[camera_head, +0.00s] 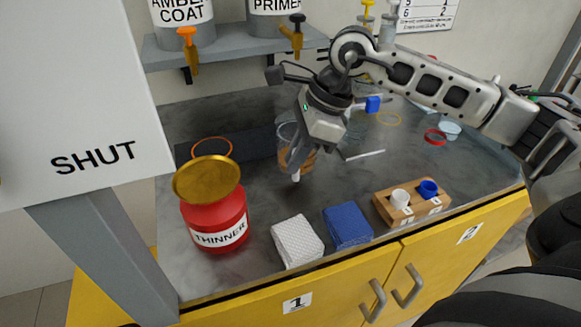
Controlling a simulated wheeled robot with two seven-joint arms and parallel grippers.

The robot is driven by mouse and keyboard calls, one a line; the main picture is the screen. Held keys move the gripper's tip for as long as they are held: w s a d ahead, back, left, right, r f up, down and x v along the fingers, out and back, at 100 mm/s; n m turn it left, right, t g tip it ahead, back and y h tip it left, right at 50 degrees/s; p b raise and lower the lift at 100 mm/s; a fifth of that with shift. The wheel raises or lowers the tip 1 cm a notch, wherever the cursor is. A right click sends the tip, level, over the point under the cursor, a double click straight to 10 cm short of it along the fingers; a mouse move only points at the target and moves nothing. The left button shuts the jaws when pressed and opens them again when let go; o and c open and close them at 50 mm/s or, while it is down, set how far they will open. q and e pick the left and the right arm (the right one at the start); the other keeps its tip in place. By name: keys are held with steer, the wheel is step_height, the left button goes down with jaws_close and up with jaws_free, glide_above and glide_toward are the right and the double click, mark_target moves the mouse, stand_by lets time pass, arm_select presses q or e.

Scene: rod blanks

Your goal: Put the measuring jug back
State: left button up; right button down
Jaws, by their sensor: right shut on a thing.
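The measuring jug (286,132) looks like a clear vessel with something amber-brown in its lower part. It is near the middle of the grey worktop, beside the dark mat, and is partly hidden behind my right gripper (297,172). That gripper comes in from the right, points down and is shut on the jug; the grip itself is mostly covered by the fingers. I cannot tell whether the jug's base touches the worktop. My left gripper is not in view.
A red THINNER can (215,215) stands front left, near a SHUT sign (90,100). White (297,243) and blue (347,226) blocks and a wooden holder (412,205) line the front edge. A dark mat (255,145) lies behind. A shelf (230,48) overhangs the back.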

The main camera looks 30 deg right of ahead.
steer(key=x, duration=0.2)
steer(key=d+x, duration=0.1)
steer(key=x, duration=0.1)
steer(key=shift+a+f, duration=0.1)
steer(key=shift+f, duration=0.15)
steer(key=shift+w, duration=0.1)
